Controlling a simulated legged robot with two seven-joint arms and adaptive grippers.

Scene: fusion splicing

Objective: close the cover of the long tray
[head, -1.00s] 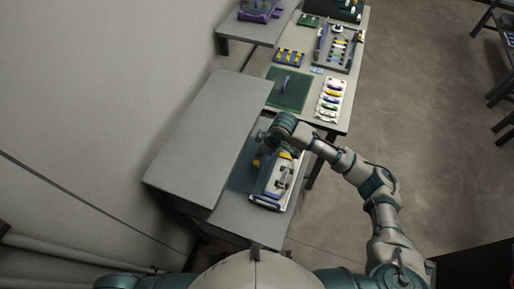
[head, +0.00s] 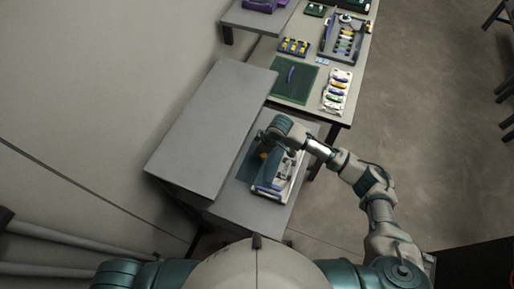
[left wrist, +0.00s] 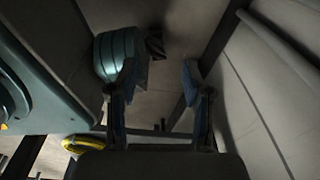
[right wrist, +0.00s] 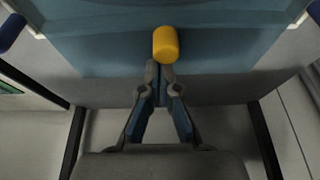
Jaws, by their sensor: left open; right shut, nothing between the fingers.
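The long tray (head: 286,178) lies on the low grey table in the head view. Its cover (head: 273,165) is a bluish see-through panel hinged along the tray's left side. It appears partly raised and tilted over the tray, but its exact angle is hard to tell. A yellow knob (right wrist: 165,44) stands out from the blue cover (right wrist: 100,45) in the right wrist view. My right gripper (right wrist: 160,68) is shut and empty, its fingertips right at the knob; I cannot tell whether they touch. My left gripper (left wrist: 160,72) is open and empty, away from the tray.
A raised grey shelf (head: 212,125) borders the tray on the left. Farther back, a table holds a green mat (head: 290,80), a tray of coloured pieces (head: 338,92) and a yellow-and-blue rack (head: 294,46). Open floor lies to the right.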

